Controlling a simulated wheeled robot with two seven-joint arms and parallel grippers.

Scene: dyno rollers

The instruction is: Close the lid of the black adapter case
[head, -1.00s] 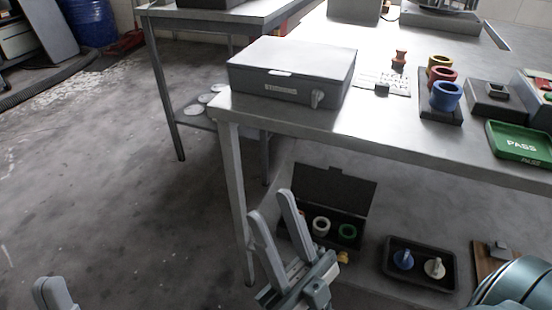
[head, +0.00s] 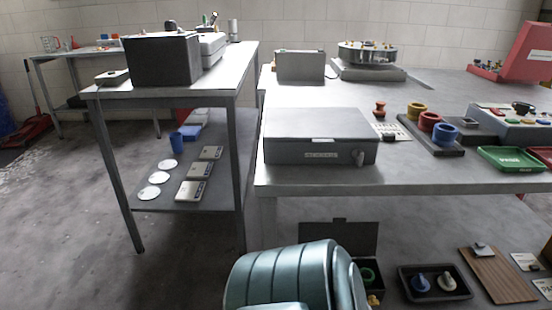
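The black adapter case (head: 340,237) is on the lower shelf under the right-hand table. Its lid stands up, open, at the back. A green ring (head: 368,275) shows inside it. My teal arm covers the case's left and front parts, so the rest of its contents is hidden. Neither gripper's fingers show in the head view.
A grey closed box (head: 320,138) sits on the tabletop above the case. A black tray (head: 434,284) with a blue and a pale piece lies right of the case, then a wooden board (head: 496,275). A side table (head: 236,85) stands at left, with open floor before it.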

